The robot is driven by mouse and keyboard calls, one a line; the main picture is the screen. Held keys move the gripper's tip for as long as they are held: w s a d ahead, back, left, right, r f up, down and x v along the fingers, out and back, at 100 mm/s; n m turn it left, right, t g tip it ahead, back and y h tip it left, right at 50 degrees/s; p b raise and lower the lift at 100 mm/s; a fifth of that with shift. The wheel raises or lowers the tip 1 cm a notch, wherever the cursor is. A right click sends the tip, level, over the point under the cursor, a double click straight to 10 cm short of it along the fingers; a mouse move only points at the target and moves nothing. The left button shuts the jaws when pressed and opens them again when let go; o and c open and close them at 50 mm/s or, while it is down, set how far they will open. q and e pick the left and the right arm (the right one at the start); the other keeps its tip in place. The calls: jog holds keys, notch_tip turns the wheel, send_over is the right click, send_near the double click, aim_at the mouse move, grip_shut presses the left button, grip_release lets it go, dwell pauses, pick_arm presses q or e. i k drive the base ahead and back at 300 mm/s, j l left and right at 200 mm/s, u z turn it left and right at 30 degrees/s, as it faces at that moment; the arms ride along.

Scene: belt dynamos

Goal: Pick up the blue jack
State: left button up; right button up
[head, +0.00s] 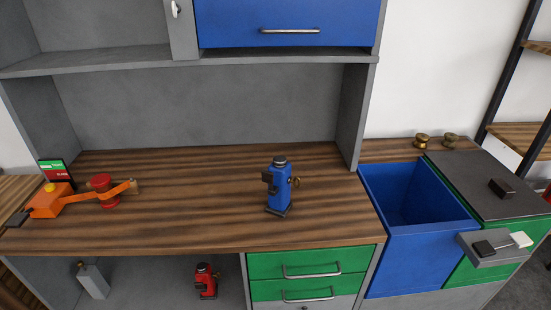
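The blue jack (279,190) stands upright on the wooden worktop (200,225), right of its middle and near the front. It has a dark base, a grey top and a small brass-coloured knob on its right side. Nothing is touching it. Neither my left gripper nor my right gripper shows in the head view.
An orange device with a red pulley (104,190) sits at the worktop's left end. A red jack (205,281) stands on the lower shelf. Right of the worktop are an open blue bin (420,245) and two brass knobs. An overhead shelf (180,60) spans the back. The worktop around the blue jack is clear.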

aim_at(280, 203)
jog(key=i+l, duration=0.3)
jog(key=l, duration=0.15)
jog(key=i+l, duration=0.3)
jog(key=l, duration=0.15)
